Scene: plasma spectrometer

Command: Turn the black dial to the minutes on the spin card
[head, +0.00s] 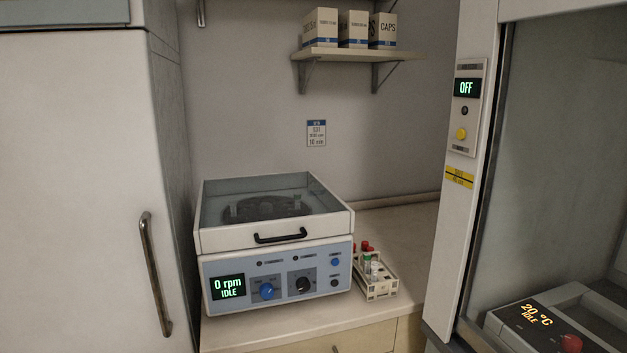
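The centrifuge (218,238) stands on the bench with its lid down; a rotor shows through the clear top. Its display (228,287) reads "0 rpm IDLE". The black dial (302,282) is on the front panel, right of a blue dial (267,291). The black dial's scale is too small to read. The spin card (316,133) is on the back wall above the centrifuge; its last line appears to read "10 min". Neither of my grippers is in view.
A tube rack (380,289) with red- and green-capped tubes stands right of the centrifuge. A tall white cabinet (80,180) is at left. A fume hood at right has an "OFF" panel (466,88) and a heater (535,316) showing 20 °C. A shelf (355,56) holds boxes.

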